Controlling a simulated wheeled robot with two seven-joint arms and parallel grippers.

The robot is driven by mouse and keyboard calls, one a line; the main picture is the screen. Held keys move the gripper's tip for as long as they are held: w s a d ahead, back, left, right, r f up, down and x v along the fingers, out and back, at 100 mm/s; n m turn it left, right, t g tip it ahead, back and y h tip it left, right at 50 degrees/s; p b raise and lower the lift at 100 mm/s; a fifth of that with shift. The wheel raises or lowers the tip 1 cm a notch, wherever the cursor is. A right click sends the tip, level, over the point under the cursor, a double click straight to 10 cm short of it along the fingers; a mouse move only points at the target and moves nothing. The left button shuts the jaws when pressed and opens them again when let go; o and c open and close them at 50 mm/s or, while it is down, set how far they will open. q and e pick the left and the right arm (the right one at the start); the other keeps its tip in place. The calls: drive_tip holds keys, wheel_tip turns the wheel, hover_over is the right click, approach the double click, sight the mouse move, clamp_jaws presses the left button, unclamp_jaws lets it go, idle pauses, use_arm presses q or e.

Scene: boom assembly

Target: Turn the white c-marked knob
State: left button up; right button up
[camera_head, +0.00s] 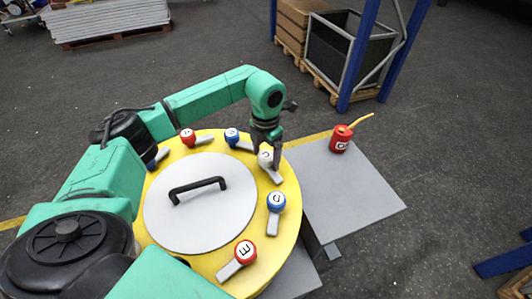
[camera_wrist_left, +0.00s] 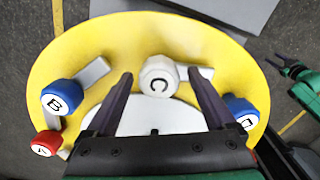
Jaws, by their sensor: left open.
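In the left wrist view, the left gripper's fingers (camera_wrist_left: 160,75) stand one on each side of the knob, with gaps visible. At the right of that view a green arm with a dark gripper (camera_wrist_left: 279,59) shows, small and unclear.
Neighbouring knobs are blue B (camera_head: 232,134), red A (camera_head: 187,136), blue D (camera_head: 276,201) and red E (camera_head: 245,251). A grey lid with a black handle (camera_head: 198,186) fills the table's middle. A red can (camera_head: 340,139) stands on the grey platform (camera_head: 345,190) at right.

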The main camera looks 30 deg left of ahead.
use_arm(q)
drive_tip(key=shift+w, duration=0.1)
drive_tip(key=c, duration=1.4)
drive_tip(key=shift+a+f, duration=0.1)
drive_tip(key=m+b, duration=0.2)
drive_tip(key=m, duration=0.1)
drive_tip(key=shift+f+b, duration=0.1)
drive_tip(key=shift+b, duration=0.2)
drive_tip(key=m+b, duration=0.2)
drive_tip(key=m, duration=0.3)
drive_tip(key=shift+m+b, duration=0.35)
drive_tip(key=shift+m, duration=0.05)
drive_tip(key=m+b, duration=0.1)
drive_tip(key=m, duration=0.4)
drive_tip(key=m+b, duration=0.1)
drive_tip(key=m, duration=0.3)
drive_tip(key=shift+r, duration=0.25)
